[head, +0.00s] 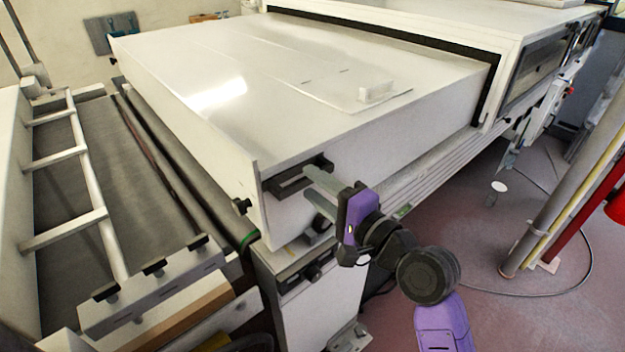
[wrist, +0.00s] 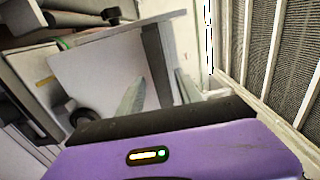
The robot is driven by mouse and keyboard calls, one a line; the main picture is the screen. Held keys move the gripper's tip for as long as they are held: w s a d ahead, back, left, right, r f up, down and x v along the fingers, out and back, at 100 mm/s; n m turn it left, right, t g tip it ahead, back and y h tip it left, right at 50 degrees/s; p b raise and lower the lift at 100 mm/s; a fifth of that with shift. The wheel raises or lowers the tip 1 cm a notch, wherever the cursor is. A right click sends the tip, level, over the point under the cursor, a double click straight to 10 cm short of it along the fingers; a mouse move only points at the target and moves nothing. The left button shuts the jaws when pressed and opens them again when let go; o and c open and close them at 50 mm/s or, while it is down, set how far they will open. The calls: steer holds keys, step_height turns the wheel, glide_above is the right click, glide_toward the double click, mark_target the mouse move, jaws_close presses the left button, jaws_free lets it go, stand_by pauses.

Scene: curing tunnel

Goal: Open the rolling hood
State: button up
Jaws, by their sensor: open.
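The rolling hood (head: 200,75) is a large white cover over the conveyor bed, with its near end out from the tunnel. A black bar handle (head: 290,182) is fixed on its side near the front corner. My gripper (head: 311,186) is at this handle, with its fingers apart. In the wrist view, the dark handle bar (wrist: 156,62) stands between the two grey fingers of my gripper (wrist: 160,88), in front of the white hood panel (wrist: 100,75). I cannot tell whether either finger touches the bar.
The white tunnel housing (head: 510,45) stands at the back right. A ladder-like white frame (head: 85,170) and bed lie left. A grey post (head: 570,150) stands at right, with a cable on the reddish floor (head: 470,200). Floor between is mostly free.

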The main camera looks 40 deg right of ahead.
steer(key=shift+w, duration=0.5)
steer(key=shift+c, duration=0.2)
jaws_close()
steer(key=shift+f, duration=0.1)
stand_by(0.9)
